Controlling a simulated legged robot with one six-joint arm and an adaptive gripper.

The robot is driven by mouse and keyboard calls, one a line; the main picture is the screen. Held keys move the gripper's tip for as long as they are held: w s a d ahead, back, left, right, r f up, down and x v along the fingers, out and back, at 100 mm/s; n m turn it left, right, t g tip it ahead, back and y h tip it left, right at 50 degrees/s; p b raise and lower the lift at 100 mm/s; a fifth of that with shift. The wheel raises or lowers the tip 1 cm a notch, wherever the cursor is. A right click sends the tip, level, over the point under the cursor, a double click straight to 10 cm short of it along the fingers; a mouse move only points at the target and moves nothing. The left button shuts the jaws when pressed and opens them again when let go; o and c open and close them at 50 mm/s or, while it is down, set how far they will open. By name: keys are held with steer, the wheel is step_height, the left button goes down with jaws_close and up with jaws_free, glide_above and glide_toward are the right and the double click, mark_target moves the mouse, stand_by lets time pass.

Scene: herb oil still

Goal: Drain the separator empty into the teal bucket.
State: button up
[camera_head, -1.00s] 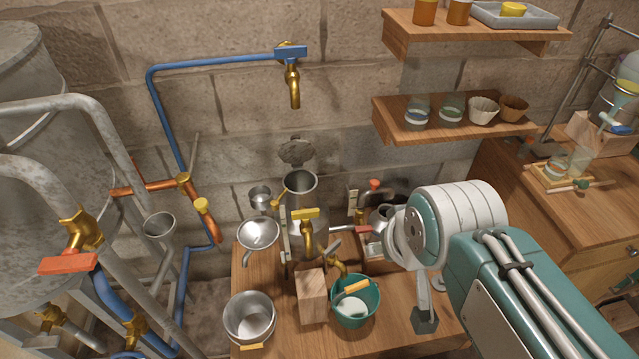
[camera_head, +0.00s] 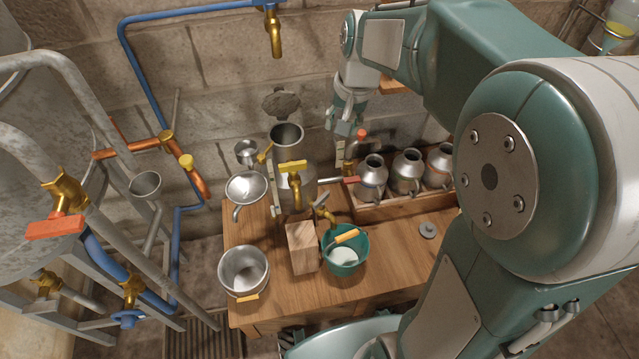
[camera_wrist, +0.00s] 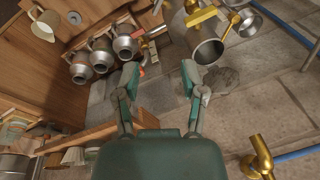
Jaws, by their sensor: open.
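The separator (camera_head: 288,145) is an upright grey metal cylinder with an open top, standing on the wooden bench. It has a yellow-handled brass tap (camera_head: 294,178) on its front and another brass spout (camera_head: 322,211) low on its right. The teal bucket (camera_head: 358,262) sits below that spout, with a pale patch inside and a yellow grip on its rim. My gripper (camera_head: 344,128) is open and empty, above and to the right of the separator. In the wrist view the open fingers (camera_wrist: 160,84) point toward the wall, with the separator (camera_wrist: 207,50) beyond the right finger.
A wooden block (camera_head: 302,247) stands left of the bucket. A steel pot (camera_head: 243,268) and a funnel (camera_head: 246,187) are on the left. Three metal jugs (camera_head: 407,168) stand in a wooden rack to the right. A brass wall tap (camera_head: 275,32) hangs above.

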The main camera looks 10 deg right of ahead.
steer(key=w+f+m+g, duration=0.1)
steer(key=w+f+m, duration=0.1)
steer(key=w+f, duration=0.5)
steer(key=m+g+y, duration=0.1)
steer(key=g, duration=0.1)
glide_above(322, 197)
steer(key=d, duration=0.3)
steer(key=w+d+x, duration=0.1)
steer(key=x, duration=0.7)
steer(key=f+m, duration=0.1)
steer(key=f, duration=0.7)
steer(key=a+f+m+g+y, duration=0.1)
steer(key=f, duration=0.8)
steer(key=a+f+m, duration=0.1)
steer(key=f, duration=0.8)
steer(key=shift+a+f+g, duration=0.15)
steer(key=shift+a+g, duration=0.05)
steer(key=shift+g, duration=0.1)
jaws_close()
